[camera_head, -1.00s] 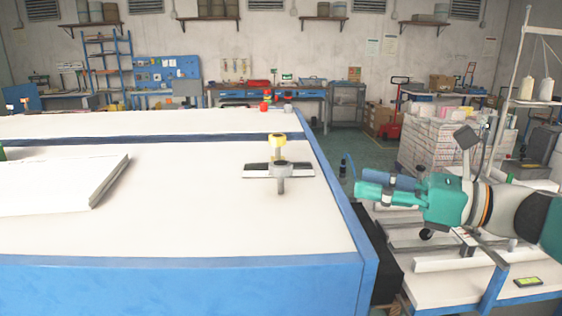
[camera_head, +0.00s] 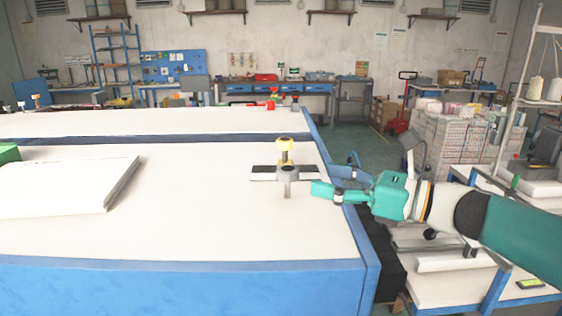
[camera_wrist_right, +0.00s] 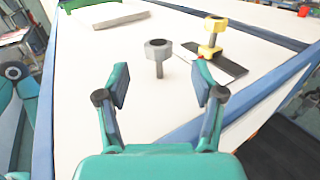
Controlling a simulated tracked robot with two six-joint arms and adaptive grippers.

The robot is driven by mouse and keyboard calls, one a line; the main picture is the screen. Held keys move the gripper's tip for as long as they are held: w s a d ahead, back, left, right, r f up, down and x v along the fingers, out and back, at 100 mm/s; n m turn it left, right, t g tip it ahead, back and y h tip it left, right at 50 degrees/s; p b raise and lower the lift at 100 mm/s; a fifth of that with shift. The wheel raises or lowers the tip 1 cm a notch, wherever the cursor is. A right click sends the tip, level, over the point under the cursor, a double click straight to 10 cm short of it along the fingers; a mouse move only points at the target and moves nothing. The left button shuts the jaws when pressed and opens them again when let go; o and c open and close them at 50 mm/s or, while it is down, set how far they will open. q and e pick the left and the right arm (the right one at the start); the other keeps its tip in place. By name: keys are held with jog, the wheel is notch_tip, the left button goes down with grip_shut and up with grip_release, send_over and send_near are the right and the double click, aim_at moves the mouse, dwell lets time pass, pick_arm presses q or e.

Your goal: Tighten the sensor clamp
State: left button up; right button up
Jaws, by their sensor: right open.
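The sensor clamp shows as a grey knob on a short post (camera_head: 288,175), upright on the white table top near its right side. Behind it stands a yellow sensor-like part (camera_head: 285,146) with a dark and light flat plate (camera_head: 264,172) at its foot. In the right wrist view the grey hexagonal knob (camera_wrist_right: 158,48) is ahead of the fingers, between them in the picture, with the yellow part (camera_wrist_right: 212,38) to its right. My right gripper (camera_head: 335,180) is open and empty, just right of the knob and apart from it. My left gripper is out of view.
The white table (camera_head: 180,228) has a blue edge on its right and front. A white slab (camera_head: 65,185) lies at the left. A red-topped item (camera_head: 272,100) stands at the far edge. The table top around the clamp is otherwise clear.

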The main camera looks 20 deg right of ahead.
aim_at(287, 168)
jog(key=p+x, duration=0.2)
jog(key=x, duration=0.6)
jog(key=shift+w+a, duration=0.2)
jog(key=shift+a, duration=0.05)
